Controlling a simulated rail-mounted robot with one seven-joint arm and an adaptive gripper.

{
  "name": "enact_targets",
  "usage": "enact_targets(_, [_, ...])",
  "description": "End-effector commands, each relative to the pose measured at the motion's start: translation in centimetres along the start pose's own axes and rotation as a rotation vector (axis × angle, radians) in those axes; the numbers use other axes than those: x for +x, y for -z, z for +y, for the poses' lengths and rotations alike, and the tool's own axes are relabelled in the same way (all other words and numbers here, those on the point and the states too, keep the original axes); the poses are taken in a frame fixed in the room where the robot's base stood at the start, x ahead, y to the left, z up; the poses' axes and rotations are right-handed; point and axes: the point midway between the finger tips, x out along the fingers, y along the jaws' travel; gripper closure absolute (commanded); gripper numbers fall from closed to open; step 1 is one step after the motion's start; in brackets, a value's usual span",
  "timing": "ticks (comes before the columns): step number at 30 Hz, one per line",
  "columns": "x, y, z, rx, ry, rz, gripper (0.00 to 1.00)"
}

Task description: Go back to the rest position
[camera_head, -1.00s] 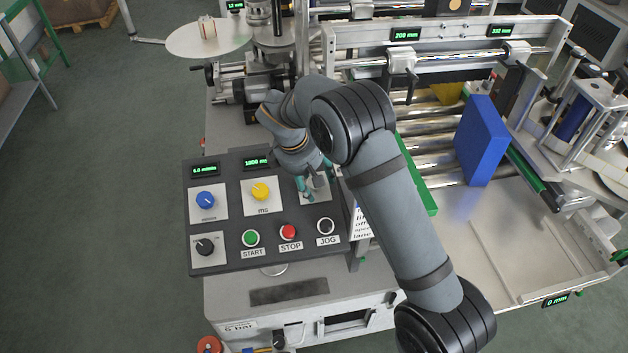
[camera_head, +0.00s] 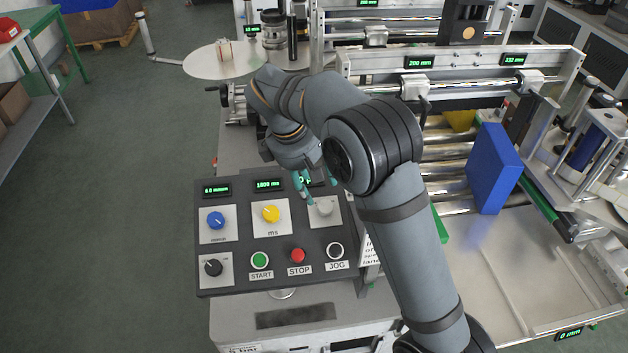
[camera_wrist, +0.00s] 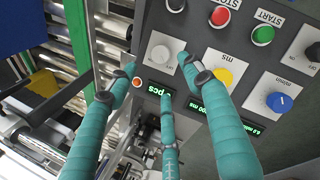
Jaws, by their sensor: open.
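My gripper (camera_head: 318,186) is above the upper right part of the dark control panel (camera_head: 225,280), near a light grey knob (camera_head: 324,207). In the wrist view its teal fingers (camera_wrist: 160,92) are spread and empty, with the grey knob (camera_wrist: 164,52) in front of them. The fingers look apart from the knob, though the exact gap is hard to judge. The panel also has a blue knob (camera_head: 216,220), a yellow knob (camera_head: 270,213), a black knob (camera_head: 213,267), a green START button (camera_head: 260,260), a red STOP button (camera_head: 298,256) and a black JOG button (camera_head: 335,250).
A blue block (camera_head: 494,168) stands by the rollers (camera_head: 447,165) on the right. A round white plate (camera_head: 205,60) is behind the panel. Metal rails (camera_head: 460,72) cross the machine at the back. Open floor (camera_head: 110,220) lies to the left.

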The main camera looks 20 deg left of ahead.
Motion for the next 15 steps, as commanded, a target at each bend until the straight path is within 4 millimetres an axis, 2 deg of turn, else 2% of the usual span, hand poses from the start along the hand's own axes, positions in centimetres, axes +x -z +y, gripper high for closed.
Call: enact_targets(15, [0.35, -0.01, 0.0, -0.001, 0.0, -0.001, 0.5])
